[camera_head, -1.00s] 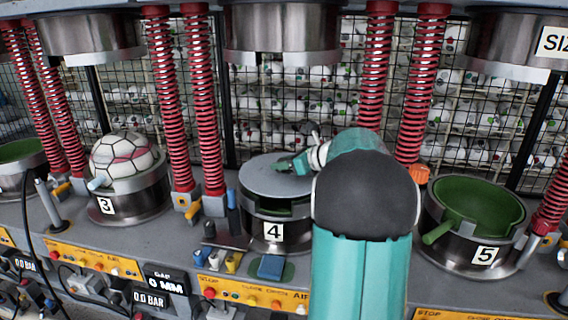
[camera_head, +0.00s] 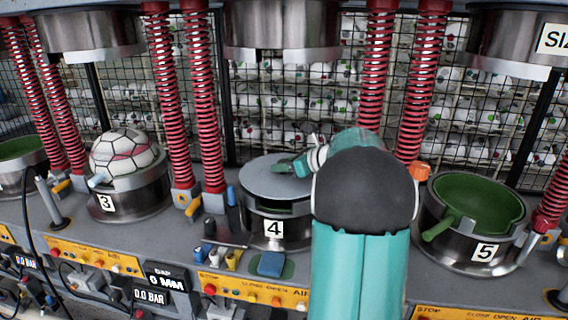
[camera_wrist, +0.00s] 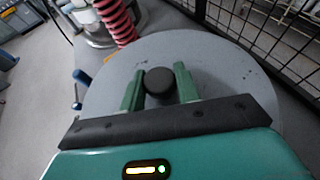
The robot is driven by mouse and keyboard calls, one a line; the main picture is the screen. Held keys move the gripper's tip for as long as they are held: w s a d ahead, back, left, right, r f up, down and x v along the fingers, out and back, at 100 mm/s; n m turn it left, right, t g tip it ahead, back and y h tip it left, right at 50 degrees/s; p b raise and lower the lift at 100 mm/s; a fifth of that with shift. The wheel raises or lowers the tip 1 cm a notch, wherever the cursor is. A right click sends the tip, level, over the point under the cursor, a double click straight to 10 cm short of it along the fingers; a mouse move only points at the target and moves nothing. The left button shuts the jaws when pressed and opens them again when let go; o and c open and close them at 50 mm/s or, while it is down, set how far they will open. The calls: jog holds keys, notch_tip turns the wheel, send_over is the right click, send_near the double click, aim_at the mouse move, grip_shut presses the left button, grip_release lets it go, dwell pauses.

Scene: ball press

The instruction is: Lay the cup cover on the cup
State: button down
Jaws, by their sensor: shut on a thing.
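The cup cover (camera_head: 268,177) is a flat grey disc with a black knob (camera_wrist: 160,82) at its middle. My gripper (camera_head: 290,166) is shut on this knob, with one green finger on each side of it in the wrist view (camera_wrist: 158,88). The cover is level and lined up over the metal cup (camera_head: 268,236) labelled 4. A dark and green opening shows under the cover's front edge. I cannot tell whether the cover touches the cup's rim all round. My arm hides the cup's right side.
A cup (camera_head: 135,202) labelled 3 holds a white ball (camera_head: 122,150) on the left. An open green-lined cup (camera_head: 470,255) labelled 5 stands on the right. Red springs (camera_head: 203,105) flank the station, and a metal press head (camera_head: 283,30) hangs above. A mesh fence (camera_head: 270,120) stands behind.

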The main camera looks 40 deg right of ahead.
jog(key=shift+f, duration=0.2)
jog(key=c, duration=0.9)
grip_release()
jog(key=shift+c, duration=0.2)
jog(key=shift+f, duration=0.1)
jog(key=shift+s, duration=0.1)
jog(key=v, duration=1.3)
jog(key=shift+s+d+r, duration=0.15)
jog(key=shift+s+r, duration=0.1)
